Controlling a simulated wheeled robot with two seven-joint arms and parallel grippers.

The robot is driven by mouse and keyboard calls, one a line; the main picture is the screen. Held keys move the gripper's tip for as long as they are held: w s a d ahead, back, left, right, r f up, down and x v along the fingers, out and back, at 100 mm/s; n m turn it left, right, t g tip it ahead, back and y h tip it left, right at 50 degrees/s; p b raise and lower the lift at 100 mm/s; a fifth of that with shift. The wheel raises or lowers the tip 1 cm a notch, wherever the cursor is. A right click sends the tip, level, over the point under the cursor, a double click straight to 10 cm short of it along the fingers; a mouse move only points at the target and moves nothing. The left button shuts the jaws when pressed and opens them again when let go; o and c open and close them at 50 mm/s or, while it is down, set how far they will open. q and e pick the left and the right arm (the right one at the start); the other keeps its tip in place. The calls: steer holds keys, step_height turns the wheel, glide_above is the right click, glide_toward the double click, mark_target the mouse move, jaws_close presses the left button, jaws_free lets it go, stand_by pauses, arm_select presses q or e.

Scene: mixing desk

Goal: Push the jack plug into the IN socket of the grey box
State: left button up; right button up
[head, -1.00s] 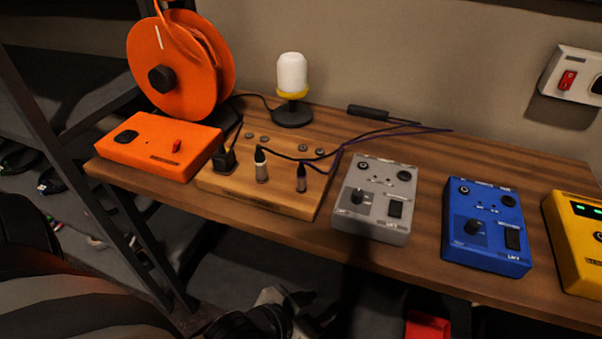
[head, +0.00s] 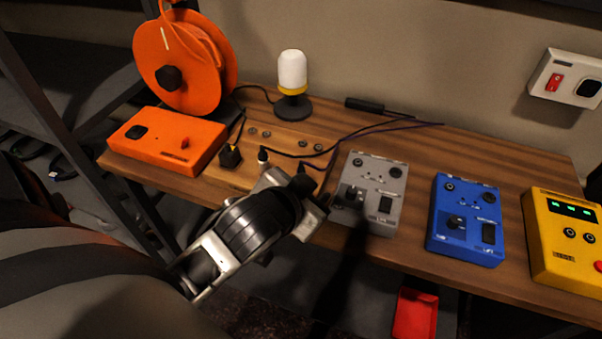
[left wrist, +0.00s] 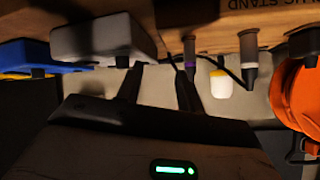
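The grey box (head: 371,192) stands on the desk right of a wooden stand (head: 222,180). Two sockets show near its far edge; I cannot read which is IN. A darker plug (left wrist: 190,48) with a purple band stands nearer the grey box, largely hidden by my gripper in the head view. My left gripper (left wrist: 160,88) is open; the darker plug is close by its right finger in the left wrist view, and contact is unclear. My right gripper is out of view.
An orange box (head: 165,141), cable reel (head: 185,65) and lamp (head: 293,75) stand at left and back. A blue box (head: 465,220) and yellow box (head: 562,240) stand at right. Thin cables cross behind the grey box. Bare desk shows between the boxes.

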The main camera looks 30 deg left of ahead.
arm_select(q)
steer(key=w+d+r+m+t+h, duration=0.3)
steer(key=w+r+t, duration=0.1)
steer(key=r, duration=0.4)
steer(key=w+d+r+m+t+h, duration=0.25)
steer(key=w+r+t, duration=0.2)
steer(key=r, duration=0.35)
steer(key=s+d+r+m+g+h, duration=0.3)
steer(key=d+m+g+h, duration=0.25)
steer(key=m+h, duration=0.35)
steer(key=s+d+r+m+g+h, duration=0.3)
steer(key=d+m+g+h, duration=0.3)
steer(key=m, duration=0.5)
steer(key=m+g+y, duration=0.5)
steer(key=g+y, duration=0.3)
steer(key=y, duration=1.1)
glide_above(301, 168)
step_height(301, 168, down, 15)
steer(key=shift+a+f, duration=0.1)
steer(key=shift+f, duration=0.05)
steer(key=shift+f, duration=0.1)
